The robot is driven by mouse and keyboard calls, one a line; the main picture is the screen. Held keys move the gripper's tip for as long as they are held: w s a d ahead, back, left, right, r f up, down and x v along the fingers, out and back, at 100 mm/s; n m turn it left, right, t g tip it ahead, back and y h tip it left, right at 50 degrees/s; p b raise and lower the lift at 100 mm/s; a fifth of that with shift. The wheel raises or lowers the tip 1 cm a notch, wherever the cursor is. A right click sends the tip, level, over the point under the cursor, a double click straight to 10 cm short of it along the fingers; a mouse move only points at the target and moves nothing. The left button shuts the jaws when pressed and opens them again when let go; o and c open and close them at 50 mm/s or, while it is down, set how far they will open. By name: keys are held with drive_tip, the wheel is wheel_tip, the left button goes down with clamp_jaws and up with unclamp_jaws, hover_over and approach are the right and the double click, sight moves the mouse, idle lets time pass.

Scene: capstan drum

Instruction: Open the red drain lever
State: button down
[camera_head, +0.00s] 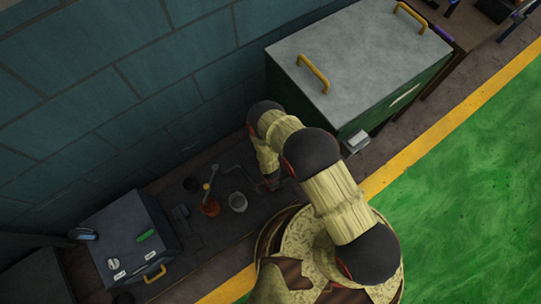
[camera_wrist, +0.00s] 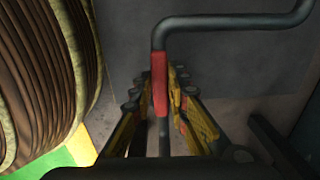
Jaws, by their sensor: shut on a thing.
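The red drain lever shows in the wrist view as a red grip (camera_wrist: 160,68) on a dark rod that bends to the right. My gripper (camera_wrist: 160,90) has its yellow-and-black fingers on both sides of the red grip and is shut on it. In the head view my gripper (camera_head: 271,183) is low over the dark floor strip by the wall. The thin bent rod of the lever (camera_head: 237,169) reaches left from it. The red grip is mostly hidden there by my gripper and arm.
A green cabinet (camera_head: 348,112) with a grey lid and yellow handles stands behind my arm. A grey box (camera_head: 120,238) is farther left. The green floor (camera_head: 470,190) at right is clear.

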drive_tip(key=c, duration=1.8)
unclamp_jaws()
drive_tip(key=shift+o, duration=0.4)
wheel_tip(320, 180, up, 12)
